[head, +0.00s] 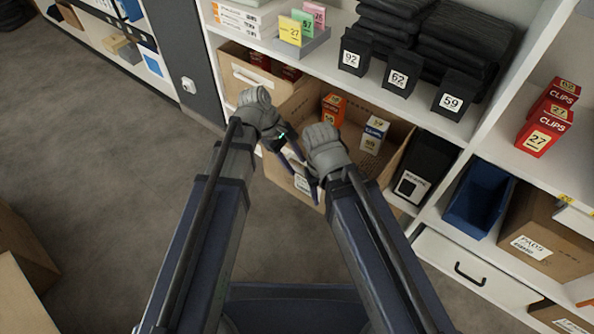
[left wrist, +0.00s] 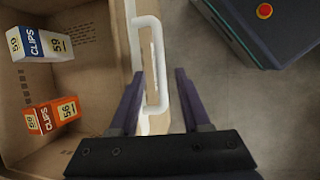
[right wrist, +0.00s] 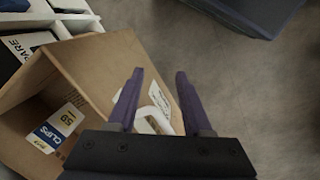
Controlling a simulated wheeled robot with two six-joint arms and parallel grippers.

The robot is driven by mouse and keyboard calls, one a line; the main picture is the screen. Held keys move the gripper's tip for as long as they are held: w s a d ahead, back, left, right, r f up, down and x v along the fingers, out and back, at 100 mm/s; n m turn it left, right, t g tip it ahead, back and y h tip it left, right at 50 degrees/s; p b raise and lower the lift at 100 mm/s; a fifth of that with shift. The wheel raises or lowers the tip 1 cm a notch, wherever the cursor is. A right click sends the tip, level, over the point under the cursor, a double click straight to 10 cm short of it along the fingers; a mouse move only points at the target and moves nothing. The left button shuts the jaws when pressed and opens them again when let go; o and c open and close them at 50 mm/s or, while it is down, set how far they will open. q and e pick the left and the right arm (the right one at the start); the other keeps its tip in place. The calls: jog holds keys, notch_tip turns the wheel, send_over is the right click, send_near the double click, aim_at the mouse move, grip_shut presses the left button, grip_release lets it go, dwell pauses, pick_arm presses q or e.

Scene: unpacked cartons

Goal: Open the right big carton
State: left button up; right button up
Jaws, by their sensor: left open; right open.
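The right big carton (head: 392,152) is pulled out from the lower shelf, its open top showing. An orange clips box (head: 333,109) and a white-and-blue clips box (head: 374,133) are inside. Its front carries a white handle, clear in the left wrist view (left wrist: 161,70) and partly hidden in the right wrist view (right wrist: 152,118). My left gripper (head: 292,153) is open, its fingers at the handle, with the near bar between them. My right gripper (head: 314,188) is open at the carton's front, with part of the handle between its fingers. Contact cannot be told.
A similar carton (head: 240,82) stands left of it on the shelf. A black file box (head: 424,168) and a blue bin (head: 478,200) are to the right. A white drawer (head: 475,272) is lower right. The grey floor (head: 120,190) at left is open.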

pick_arm(q)
jog(key=shift+b+x, duration=0.45)
jog(key=shift+x, duration=0.55)
grip_shut()
dwell(0.7)
